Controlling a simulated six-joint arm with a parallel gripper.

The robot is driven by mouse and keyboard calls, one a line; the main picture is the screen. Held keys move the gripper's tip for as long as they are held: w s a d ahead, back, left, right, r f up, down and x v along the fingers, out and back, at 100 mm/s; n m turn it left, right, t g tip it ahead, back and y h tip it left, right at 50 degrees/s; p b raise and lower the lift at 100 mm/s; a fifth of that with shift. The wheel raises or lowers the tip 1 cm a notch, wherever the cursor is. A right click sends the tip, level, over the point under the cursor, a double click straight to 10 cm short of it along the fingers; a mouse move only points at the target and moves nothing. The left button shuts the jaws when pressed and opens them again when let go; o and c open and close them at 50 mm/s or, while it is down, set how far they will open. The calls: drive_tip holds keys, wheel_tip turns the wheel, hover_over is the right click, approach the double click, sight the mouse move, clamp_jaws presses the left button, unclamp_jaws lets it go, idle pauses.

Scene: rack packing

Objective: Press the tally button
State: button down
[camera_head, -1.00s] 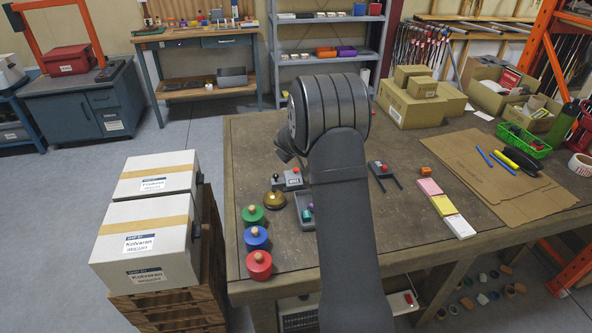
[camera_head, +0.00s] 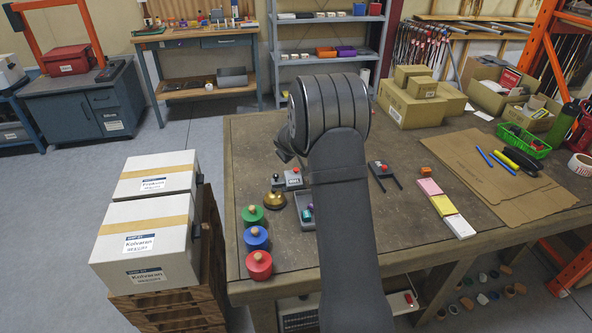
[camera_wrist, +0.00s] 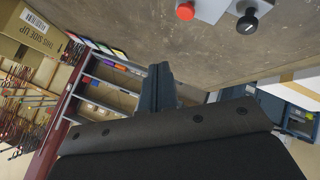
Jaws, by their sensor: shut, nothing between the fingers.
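A small grey box with a red button (camera_head: 293,174) and a white label stands on the workbench, just left of my arm in the head view. A small unit with a black knob (camera_head: 275,178) is beside it. In the wrist view a red button (camera_wrist: 186,11) and a black knob (camera_wrist: 247,20) show at the top edge, partly cut off. My gripper (camera_wrist: 160,70) is shut and empty, apart from the red button. In the head view my arm hides the fingers.
A brass bell (camera_head: 274,200), green, blue and red knobbed weights (camera_head: 257,238) and a grey tray (camera_head: 304,207) are near the boxes. Cartons (camera_head: 411,105) stand at the back.

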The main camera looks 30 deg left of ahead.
sight(296, 171)
wheel_tip(296, 171, up, 4)
drive_tip(key=shift+f, duration=0.1)
idle(0.4)
drive_tip(key=shift+f, duration=4.4)
drive_tip(key=shift+f, duration=0.1)
drive_tip(key=shift+f, duration=0.3)
drive_tip(key=shift+f, duration=0.5)
drive_tip(key=shift+r, duration=0.9)
